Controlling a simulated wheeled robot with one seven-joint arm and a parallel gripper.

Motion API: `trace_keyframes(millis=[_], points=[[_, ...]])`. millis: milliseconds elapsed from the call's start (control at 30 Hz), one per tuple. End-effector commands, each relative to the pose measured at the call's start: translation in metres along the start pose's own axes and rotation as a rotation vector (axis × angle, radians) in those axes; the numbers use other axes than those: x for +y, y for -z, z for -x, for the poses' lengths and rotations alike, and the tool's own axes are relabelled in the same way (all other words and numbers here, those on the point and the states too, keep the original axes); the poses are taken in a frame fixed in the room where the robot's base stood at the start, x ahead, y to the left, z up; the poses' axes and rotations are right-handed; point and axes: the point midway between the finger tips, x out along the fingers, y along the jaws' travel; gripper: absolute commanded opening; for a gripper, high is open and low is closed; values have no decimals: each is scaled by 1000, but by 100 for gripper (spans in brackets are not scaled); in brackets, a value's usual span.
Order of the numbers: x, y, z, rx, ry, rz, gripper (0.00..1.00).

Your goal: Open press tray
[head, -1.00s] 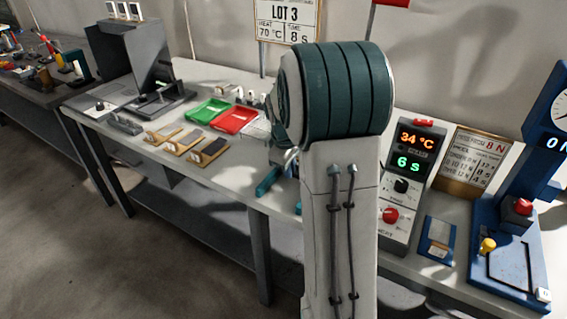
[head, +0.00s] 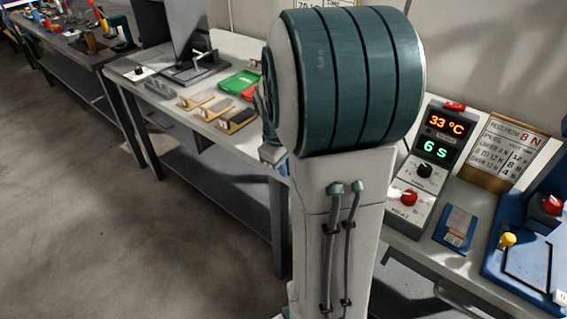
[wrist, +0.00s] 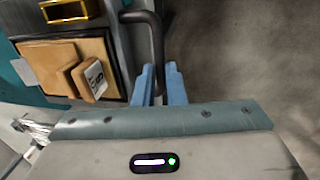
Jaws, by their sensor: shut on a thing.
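In the wrist view, the blue fingers of my gripper (wrist: 158,86) are closed on a dark bent handle (wrist: 157,45). The handle runs along the outer side of a grey-edged tray (wrist: 116,48). Inside the tray lie brown flat pieces (wrist: 60,68), one with a white printed label. The tray appears pulled out, with its contents exposed. In the head view, my arm hides my gripper.
A gold-framed opening (wrist: 68,10) lies beside the tray in the wrist view. In the head view, the heater panel (head: 430,150) reads 33 °C and 6 s. A blue press (head: 530,260) stands at the right. Open floor (head: 150,240) lies at the left.

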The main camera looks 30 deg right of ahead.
Motion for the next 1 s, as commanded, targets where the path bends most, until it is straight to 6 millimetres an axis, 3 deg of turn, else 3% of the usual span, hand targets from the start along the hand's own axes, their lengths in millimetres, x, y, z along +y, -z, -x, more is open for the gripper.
trace_keyframes(millis=[133, 200, 233, 500, 633, 767, 1000], points=[[0, 1, 1, 1, -1, 1, 0], [0, 1, 1, 2, -1, 2, 27], [-1, 1, 1, 2, -1, 3, 33], [-1, 1, 1, 1, 0, 3, 33], [0, 2, 10, 3, -2, 3, 33], [0, 2, 33, 5, -3, 4, 33], [0, 2, 89, 6, -4, 3, 33]])
